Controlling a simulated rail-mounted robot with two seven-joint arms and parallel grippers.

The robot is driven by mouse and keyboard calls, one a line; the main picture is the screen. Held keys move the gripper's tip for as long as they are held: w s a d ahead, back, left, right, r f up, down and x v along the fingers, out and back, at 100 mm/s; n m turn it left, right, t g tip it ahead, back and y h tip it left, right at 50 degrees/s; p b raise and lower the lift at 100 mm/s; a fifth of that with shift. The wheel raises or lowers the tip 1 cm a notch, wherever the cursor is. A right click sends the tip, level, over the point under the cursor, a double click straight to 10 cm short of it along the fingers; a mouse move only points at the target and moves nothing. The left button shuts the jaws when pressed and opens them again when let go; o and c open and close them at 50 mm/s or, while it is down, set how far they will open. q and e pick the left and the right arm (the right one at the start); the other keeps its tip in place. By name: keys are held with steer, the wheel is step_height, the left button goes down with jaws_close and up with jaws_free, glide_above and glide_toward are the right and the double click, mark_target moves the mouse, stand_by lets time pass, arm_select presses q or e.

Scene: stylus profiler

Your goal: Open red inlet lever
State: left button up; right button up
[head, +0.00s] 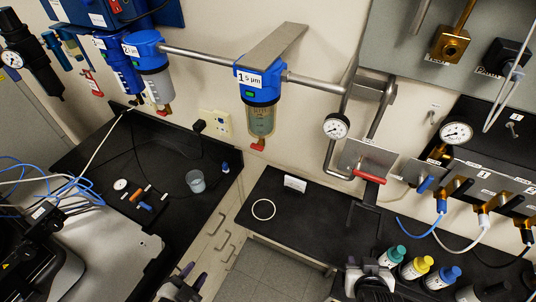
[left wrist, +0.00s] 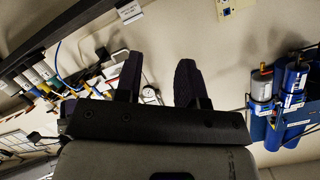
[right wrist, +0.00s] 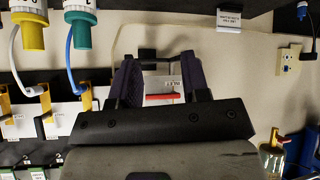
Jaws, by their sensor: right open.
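The red inlet lever (head: 369,177) is a short red handle lying nearly crosswise in front of a silver plate (head: 383,157) on the wall pipe. In the right wrist view the red lever (right wrist: 163,96) shows between my right fingers, beyond them, under a small label on the plate. My right gripper (head: 369,264) is open and empty, below the lever in the head view and apart from it. It also shows in the right wrist view (right wrist: 158,72). My left gripper (head: 192,275) is open and empty at the bottom, far left of the lever; it fills the left wrist view (left wrist: 158,78).
A blue-handled valve (head: 425,184) and a pressure gauge (head: 336,126) flank the lever. Several colour-capped bottles (head: 414,267) stand right of my right gripper. A black bench (head: 300,222) holds a white ring (head: 263,209). Blue filter housings (head: 259,90) hang on the wall.

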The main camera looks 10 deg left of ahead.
steer(key=w+r+n+t+h, duration=0.1)
steer(key=w+n+t+h, duration=0.1)
steer(key=w, duration=0.3)
steer(key=n+t+h, duration=0.2)
steer(key=n+t, duration=0.4)
steer(key=n, duration=0.6)
glide_toward(374, 180)
arm_select(q)
steer(key=s+d+n+g+y+p, duration=0.1)
steer(key=s+d+n+g+y, duration=0.1)
steer(key=s+n+g, duration=0.5)
steer(key=s+g, duration=0.4)
steer(key=s, duration=0.2)
steer(key=shift+d+r+y+p, duration=0.2)
steer(key=shift+d+y+p, duration=0.1)
steer(key=shift+d, duration=0.1)
arm_select(e)
steer(key=x, duration=1)
steer(key=shift+w+d, duration=0.15)
steer(key=shift+w, duration=0.15)
arm_select(q)
steer(key=shift+s, duration=0.1)
arm_select(e)
jaws_close()
